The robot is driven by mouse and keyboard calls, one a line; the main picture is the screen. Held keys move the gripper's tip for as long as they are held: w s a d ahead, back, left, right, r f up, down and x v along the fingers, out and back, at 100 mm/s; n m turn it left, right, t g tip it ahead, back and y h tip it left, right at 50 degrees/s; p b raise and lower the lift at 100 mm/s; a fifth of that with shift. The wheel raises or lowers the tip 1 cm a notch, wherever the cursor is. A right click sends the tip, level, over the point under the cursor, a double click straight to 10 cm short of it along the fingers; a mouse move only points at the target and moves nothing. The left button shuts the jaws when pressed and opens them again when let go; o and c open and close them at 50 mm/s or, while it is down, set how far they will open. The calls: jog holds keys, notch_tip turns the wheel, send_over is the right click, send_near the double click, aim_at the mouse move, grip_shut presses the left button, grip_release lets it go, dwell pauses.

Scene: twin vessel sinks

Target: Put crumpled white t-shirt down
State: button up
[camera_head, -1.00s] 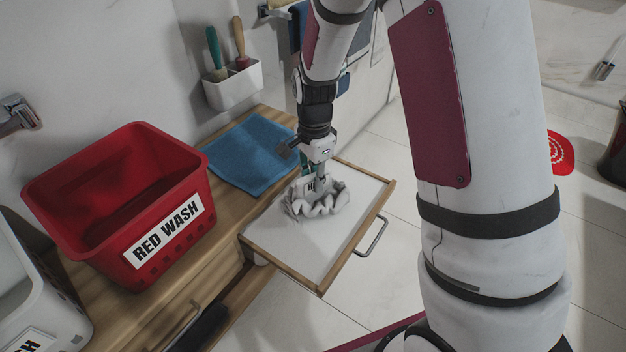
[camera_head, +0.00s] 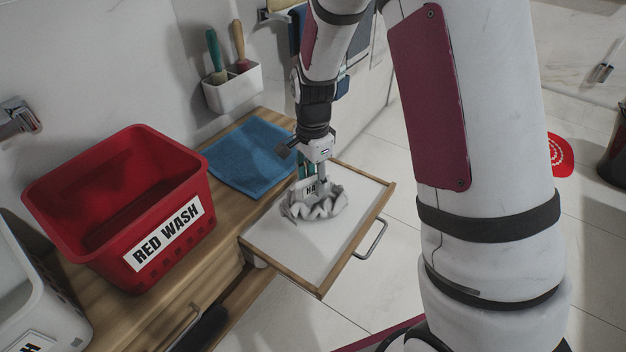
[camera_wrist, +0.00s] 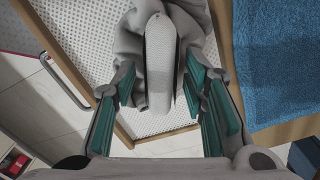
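The crumpled white t-shirt (camera_head: 312,207) lies bunched on the white surface of a pulled-out, wood-edged tray (camera_head: 298,257). In the wrist view the t-shirt (camera_wrist: 188,100) shows below and between my fingers. My gripper (camera_head: 312,188) points down at the shirt's back side. In the wrist view my gripper's teal-padded fingers (camera_wrist: 163,100) stand apart, either side of a pale upright piece (camera_wrist: 159,60), with gaps visible. Whether the fingertips touch the cloth is hidden.
A red "RED WASH" basket (camera_head: 120,150) stands on the wooden counter at left, with a white basket (camera_head: 50,300) nearer. A blue towel (camera_head: 250,155) lies behind the tray; it shows at right in the wrist view (camera_wrist: 280,60). A metal handle (camera_head: 372,240) sticks out from the tray's front.

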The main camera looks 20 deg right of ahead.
jog(key=s+r+n+p, duration=0.1)
jog(key=s+r+p, duration=0.15)
jog(key=r, duration=0.65)
jog(key=s+r+n+p, duration=0.1)
jog(key=s+r+n, duration=0.15)
jog(key=r, duration=0.65)
jog(key=s+r+n, duration=0.2)
jog(key=s+n, duration=0.1)
jog(key=s, duration=0.6)
jog(key=s+d+r+n, duration=0.1)
jog(key=s+n, duration=0.3)
jog(key=s, duration=0.6)
jog(key=s+r+n, duration=0.4)
jog(key=s, duration=0.5)
jog(key=shift+s+d+t, duration=0.25)
jog(key=shift+s+t, duration=0.1)
jog(key=shift+t, duration=0.05)
jog(key=shift+n, duration=0.25)
notch_tip(320, 180, up, 21)
jog(key=t+p, duration=0.3)
jog(key=p, duration=1.5)
jog(key=shift+a+p, duration=0.2)
jog(key=shift+p, duration=0.2)
jog(key=shift+w+f, duration=0.1)
jog(key=shift+w, duration=0.05)
